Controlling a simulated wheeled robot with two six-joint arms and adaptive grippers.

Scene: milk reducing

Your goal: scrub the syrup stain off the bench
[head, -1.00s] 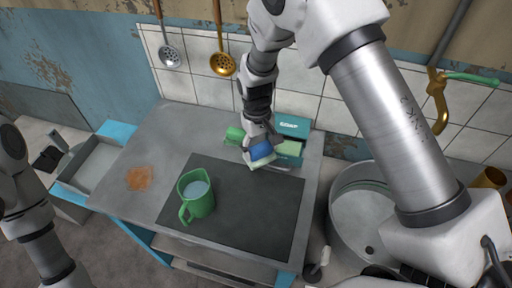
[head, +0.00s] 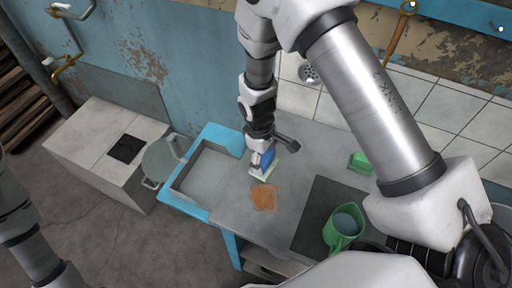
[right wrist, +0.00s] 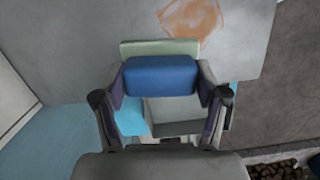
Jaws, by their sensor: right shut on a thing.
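The orange-brown syrup stain (head: 264,197) lies on the grey bench top (head: 232,205), close to its left part. It also shows at the top of the right wrist view (right wrist: 190,17). My right gripper (head: 261,152) is shut on a sponge (head: 265,162) with a blue body and a pale green layer. In the right wrist view the sponge (right wrist: 160,76) sits between both fingers (right wrist: 160,92). In the head view the sponge is just behind the stain; whether it touches the bench I cannot tell. My left arm shows at the left edge, its gripper out of view.
A green mug (head: 336,241) of milk stands on a dark mat (head: 310,223) to the right. A small green object (head: 360,163) lies at the back right. A blue-rimmed basin (head: 226,138) adjoins the bench on the left. Bare bench surrounds the stain.

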